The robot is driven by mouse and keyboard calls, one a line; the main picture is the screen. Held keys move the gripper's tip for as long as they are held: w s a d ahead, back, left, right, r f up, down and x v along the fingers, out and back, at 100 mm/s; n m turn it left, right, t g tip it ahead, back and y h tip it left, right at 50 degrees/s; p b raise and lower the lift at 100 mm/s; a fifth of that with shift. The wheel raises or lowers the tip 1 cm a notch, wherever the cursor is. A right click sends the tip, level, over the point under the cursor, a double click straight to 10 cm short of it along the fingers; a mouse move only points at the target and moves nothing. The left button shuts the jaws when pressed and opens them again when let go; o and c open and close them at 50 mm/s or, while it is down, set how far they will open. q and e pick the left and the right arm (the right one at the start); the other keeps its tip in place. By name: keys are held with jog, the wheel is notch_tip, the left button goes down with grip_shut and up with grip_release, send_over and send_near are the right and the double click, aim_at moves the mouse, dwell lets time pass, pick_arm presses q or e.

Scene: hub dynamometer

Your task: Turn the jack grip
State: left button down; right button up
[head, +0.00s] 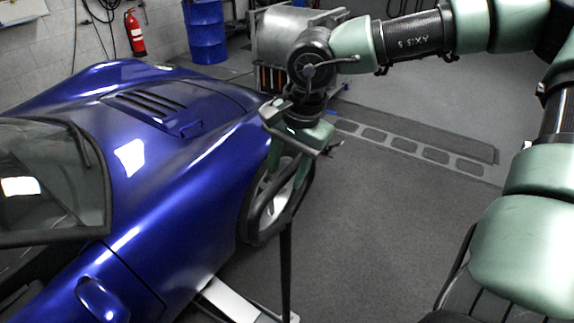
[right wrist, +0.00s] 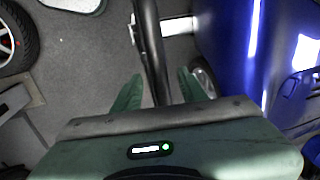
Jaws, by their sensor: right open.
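The jack handle is a long black pole (head: 286,270) rising beside the blue car's front wheel, and its upper end lies close to my right gripper. My right gripper (head: 286,178) is open above and around the top of the pole. In the right wrist view the pole (right wrist: 147,35) runs down between the two green fingers of my right gripper (right wrist: 160,90), with a gap on each side. The exact shape of the jack grip at the top is partly hidden by the gripper body. My left gripper is not in view.
The blue car (head: 170,215) fills the left, with its front wheel (head: 275,200) right behind the gripper. A pale jack part (head: 235,303) lies low on the floor. A grey machine (head: 285,40), blue drum (head: 205,32) and red extinguisher (head: 135,33) stand behind.

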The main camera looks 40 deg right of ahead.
grip_shut()
dwell(1.4)
